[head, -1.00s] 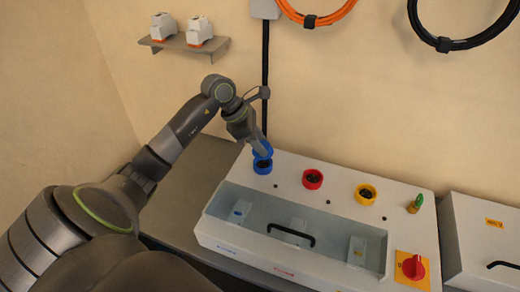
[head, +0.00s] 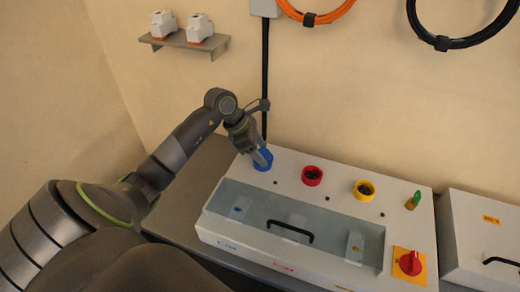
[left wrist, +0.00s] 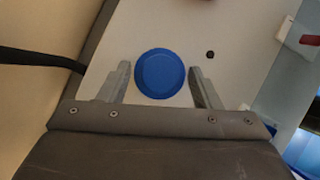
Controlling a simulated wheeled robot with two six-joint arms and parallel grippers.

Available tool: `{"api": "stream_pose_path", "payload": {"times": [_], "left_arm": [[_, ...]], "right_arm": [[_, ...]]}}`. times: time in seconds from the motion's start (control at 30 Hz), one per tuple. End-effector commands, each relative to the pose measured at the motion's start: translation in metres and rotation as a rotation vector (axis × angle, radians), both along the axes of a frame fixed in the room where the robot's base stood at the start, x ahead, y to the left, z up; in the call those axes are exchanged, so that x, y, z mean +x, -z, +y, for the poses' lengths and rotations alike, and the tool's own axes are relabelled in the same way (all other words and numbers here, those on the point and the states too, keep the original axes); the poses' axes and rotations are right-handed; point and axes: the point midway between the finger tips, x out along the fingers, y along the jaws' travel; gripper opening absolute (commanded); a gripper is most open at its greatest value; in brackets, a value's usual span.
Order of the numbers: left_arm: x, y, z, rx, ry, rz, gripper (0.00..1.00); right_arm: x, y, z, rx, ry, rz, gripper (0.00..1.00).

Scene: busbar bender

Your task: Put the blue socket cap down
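The blue socket cap (left wrist: 160,73) shows in the left wrist view as a round, solid blue disc over the machine's white top. It also shows in the head view (head: 264,162) at the blue socket, the leftmost socket on the panel. The socket's dark centre is hidden. My left gripper (head: 262,159) points down there. In the left wrist view its two fingers (left wrist: 160,75) stand on either side of the cap, with a narrow gap on each side, so it looks open. My right gripper is not in view.
A red socket (head: 312,175) and a yellow socket (head: 364,190) are further right on the white machine (head: 340,173). A green-topped knob (head: 414,200), a red rotary switch (head: 410,263) and a clear cover with a black handle (head: 290,230) are also there. A wall shelf (head: 185,42) holds white parts.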

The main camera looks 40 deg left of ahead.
Motion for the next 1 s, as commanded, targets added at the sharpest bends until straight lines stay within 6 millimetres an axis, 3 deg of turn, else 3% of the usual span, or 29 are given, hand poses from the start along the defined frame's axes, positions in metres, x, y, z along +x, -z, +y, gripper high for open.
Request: {"api": "stream_pose_path", "payload": {"times": [0.37, 1.0], "left_arm": [[-0.001, -0.006, 0.003, 0.003, -0.001, -0.002, 0.58], [-0.030, -0.091, 0.043, 0.004, -0.002, -0.002, 0.58]], "right_arm": [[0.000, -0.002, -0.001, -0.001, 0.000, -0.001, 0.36], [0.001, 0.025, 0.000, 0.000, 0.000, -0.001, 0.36]]}}
